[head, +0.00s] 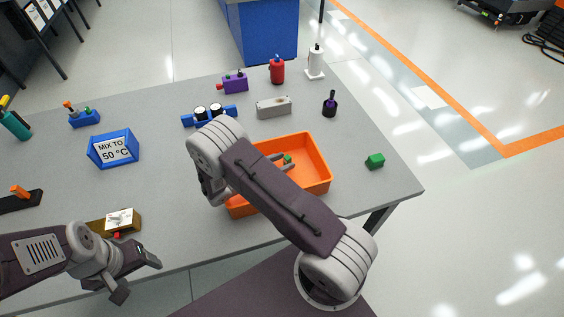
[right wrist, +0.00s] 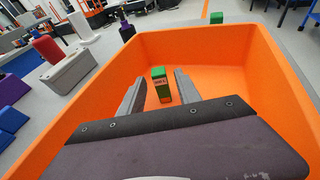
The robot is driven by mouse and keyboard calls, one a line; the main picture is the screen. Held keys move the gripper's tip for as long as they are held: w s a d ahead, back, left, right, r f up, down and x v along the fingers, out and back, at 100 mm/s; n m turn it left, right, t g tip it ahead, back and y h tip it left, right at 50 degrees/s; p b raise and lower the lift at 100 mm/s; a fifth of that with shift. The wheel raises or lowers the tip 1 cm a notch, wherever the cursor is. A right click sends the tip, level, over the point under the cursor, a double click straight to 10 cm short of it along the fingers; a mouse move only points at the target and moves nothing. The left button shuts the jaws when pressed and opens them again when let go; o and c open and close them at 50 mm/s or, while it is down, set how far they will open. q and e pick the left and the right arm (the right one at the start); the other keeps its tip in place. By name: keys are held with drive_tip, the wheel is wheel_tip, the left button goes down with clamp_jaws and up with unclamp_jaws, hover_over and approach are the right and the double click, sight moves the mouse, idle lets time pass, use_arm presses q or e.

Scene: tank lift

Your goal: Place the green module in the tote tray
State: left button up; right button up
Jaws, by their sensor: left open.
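The orange tote tray (head: 318,178) stands on the grey table and fills much of the right wrist view (right wrist: 245,60). A green module (right wrist: 159,73) with a small label on its face stands inside the tray; its green top also shows in the head view (head: 288,159). My right gripper (right wrist: 160,84) reaches into the tray, open, with one finger on each side of the module and gaps visible. My left gripper (head: 141,277) is open and empty at the table's front edge, left of the tray.
Another green block (head: 375,161) lies on the table right of the tray. The table's right end is mostly clear.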

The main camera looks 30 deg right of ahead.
drive_tip(key=shift+a+r, duration=0.1)
drive_tip(key=shift+r, duration=0.2)
drive_tip(key=v, duration=0.7)
drive_tip(key=shift+a+f, duration=0.1)
drive_tip(key=shift+a, duration=0.05)
